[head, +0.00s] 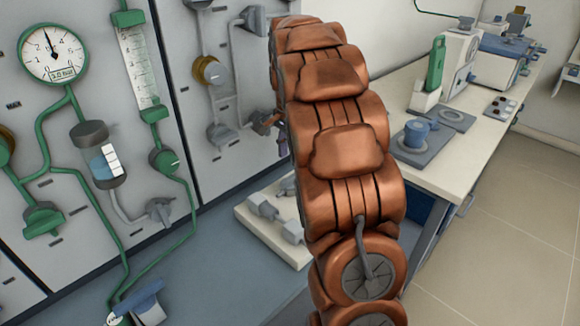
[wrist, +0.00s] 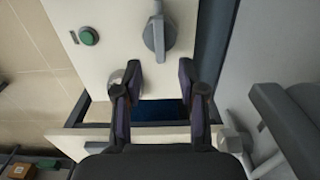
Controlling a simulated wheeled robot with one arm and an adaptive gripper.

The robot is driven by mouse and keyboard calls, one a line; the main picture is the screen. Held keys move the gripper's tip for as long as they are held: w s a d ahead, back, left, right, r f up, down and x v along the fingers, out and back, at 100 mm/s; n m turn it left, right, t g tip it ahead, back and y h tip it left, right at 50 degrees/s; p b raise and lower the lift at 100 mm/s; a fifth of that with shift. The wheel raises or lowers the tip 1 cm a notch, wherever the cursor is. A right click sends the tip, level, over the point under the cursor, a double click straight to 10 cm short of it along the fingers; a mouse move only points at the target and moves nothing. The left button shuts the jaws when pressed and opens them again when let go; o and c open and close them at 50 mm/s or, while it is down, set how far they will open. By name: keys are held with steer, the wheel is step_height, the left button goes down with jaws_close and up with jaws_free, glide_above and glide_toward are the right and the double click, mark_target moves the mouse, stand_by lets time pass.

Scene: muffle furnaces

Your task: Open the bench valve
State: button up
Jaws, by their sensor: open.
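A grey lever handle on a round base, which looks like the bench valve (wrist: 155,38), is on a pale flat surface in the wrist view. It lies beyond my fingertips, near the top middle. My gripper (wrist: 160,72) is open, with its two dark fingers apart and nothing held between them. The fingertips appear short of the lever, and I see no contact. In the head view my copper-coloured arm covers the middle, and the bench valve cannot be made out there.
A green button (wrist: 88,36) sits left of the lever. A pale panel and a dark blue opening lie below the fingers. In the head view, a pressure gauge (head: 52,54) and green pipes fill the left wall. The bench (head: 470,150) carries instruments; tiled floor (head: 500,245) is clear at right.

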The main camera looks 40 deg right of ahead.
steer(key=shift+r, duration=2.2)
steer(key=s+a+f+n+g, duration=0.15)
steer(key=s+a+n, duration=0.65)
steer(key=s+a, duration=0.8)
steer(key=s+a+f+n+g, duration=0.1)
steer(key=s+a+f+n, duration=0.25)
steer(key=s, duration=0.55)
steer(key=s+a+f+n, duration=0.3)
steer(key=s+a+n, duration=0.2)
steer(key=s, duration=0.3)
steer(key=s+p+v, duration=0.2)
steer(key=p+v, duration=1)
steer(key=v, duration=0.1)
steer(key=shift+r+t+p, duration=0.25)
steer(key=shift+t+p, duration=0.1)
steer(key=shift+p, duration=0.05)
steer(key=shift+d, duration=0.15)
